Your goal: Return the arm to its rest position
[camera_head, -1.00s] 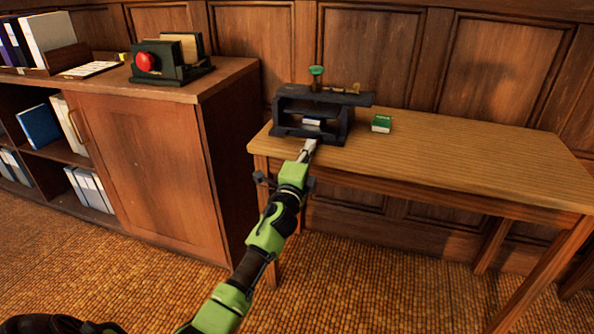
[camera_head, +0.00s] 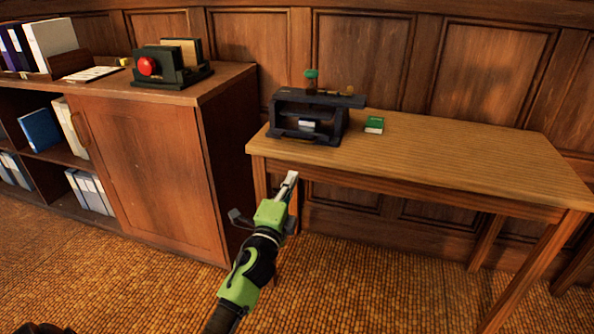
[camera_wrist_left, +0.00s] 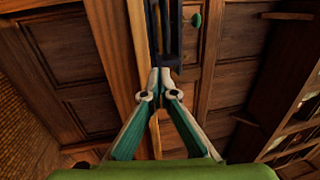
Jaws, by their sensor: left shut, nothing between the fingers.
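My green left arm reaches up from the bottom of the head view. Its left gripper (camera_head: 291,178) is shut and empty, in front of the table's front edge and apart from it. In the left wrist view the same gripper (camera_wrist_left: 160,72) has its fingertips together with nothing between them. My right gripper is in neither view.
A wooden table (camera_head: 470,150) bears a black press-like device (camera_head: 325,97) with a white item inside, and a small green box (camera_head: 374,125). A wooden cabinet (camera_head: 150,175) stands to the left, with a red-knobbed device (camera_head: 165,70) on top. Carpet in front is open.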

